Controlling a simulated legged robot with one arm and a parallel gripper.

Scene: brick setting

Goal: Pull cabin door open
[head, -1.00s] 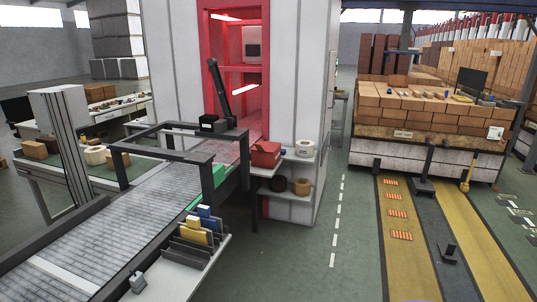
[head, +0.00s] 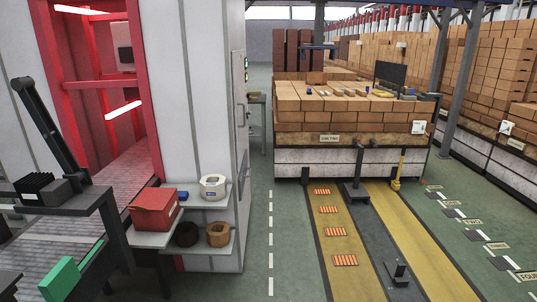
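The white cabin (head: 205,95) stands at the left, with a tall red-framed opening (head: 150,90) in its front. Rollers run into this opening and red bars show inside. The cabin's narrow right side (head: 241,170) is seen at a steep angle. Small fittings (head: 247,75) show along that side, too small and slanted to make out. My gripper is not in view.
Shelves with a red box (head: 155,209) and rolls (head: 214,187) stick out before the cabin. A roller conveyor (head: 40,230) fills the lower left. A brick-loaded cart (head: 345,157) stands ahead at right. Green floor (head: 258,230) with a dashed white line is clear between cabin and cart.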

